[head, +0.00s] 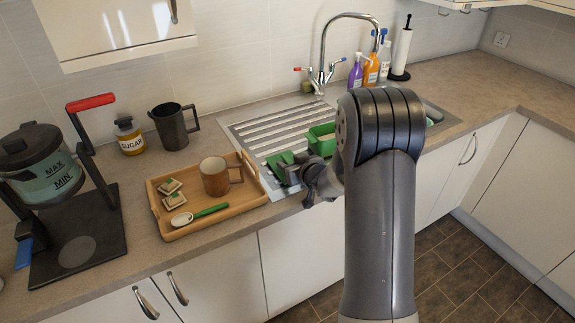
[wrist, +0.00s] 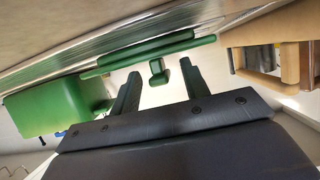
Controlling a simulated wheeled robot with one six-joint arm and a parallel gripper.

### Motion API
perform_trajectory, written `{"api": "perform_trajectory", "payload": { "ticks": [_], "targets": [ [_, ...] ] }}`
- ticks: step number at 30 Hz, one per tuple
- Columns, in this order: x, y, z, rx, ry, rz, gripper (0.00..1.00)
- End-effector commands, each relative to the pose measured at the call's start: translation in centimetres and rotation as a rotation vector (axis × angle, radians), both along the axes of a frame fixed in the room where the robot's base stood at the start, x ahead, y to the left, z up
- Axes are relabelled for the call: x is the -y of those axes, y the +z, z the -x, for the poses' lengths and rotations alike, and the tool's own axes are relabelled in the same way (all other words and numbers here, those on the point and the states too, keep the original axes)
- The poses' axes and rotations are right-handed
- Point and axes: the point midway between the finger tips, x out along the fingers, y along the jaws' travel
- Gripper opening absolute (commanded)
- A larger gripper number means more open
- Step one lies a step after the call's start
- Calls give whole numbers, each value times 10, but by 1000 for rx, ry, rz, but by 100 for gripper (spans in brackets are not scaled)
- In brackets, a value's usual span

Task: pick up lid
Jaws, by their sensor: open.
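The green lid (wrist: 150,52) lies at the edge of the steel draining board, seen nearly edge-on in the wrist view. Its small green knob (wrist: 157,72) points toward my gripper. My gripper (wrist: 160,75) is open, with one finger on each side of the knob. I cannot tell whether either finger touches it. In the head view the lid (head: 277,163) shows on the drainer right of the wooden tray, partly hidden by my gripper (head: 291,172). A green open box (head: 322,139) stands behind my gripper; it also shows in the wrist view (wrist: 48,108).
Left of my gripper, a wooden tray (head: 178,234) holds a brown mug (head: 214,176), a spoon (head: 200,214) and small square pieces. The ribbed draining board (head: 262,128) is clear behind the lid. A tap (head: 322,68) stands behind.

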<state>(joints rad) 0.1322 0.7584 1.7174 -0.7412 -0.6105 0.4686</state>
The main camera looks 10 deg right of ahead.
Motion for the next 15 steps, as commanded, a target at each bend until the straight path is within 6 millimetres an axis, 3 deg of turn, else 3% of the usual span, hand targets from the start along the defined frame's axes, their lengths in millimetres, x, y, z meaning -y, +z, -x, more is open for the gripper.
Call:
{"api": "perform_trajectory", "payload": {
  "ticks": [7, 15],
  "targets": [
    [-1, 0, -2, 1, 0, 1, 44],
    [-1, 0, -1, 1, 0, 0, 22]
  ]
}}
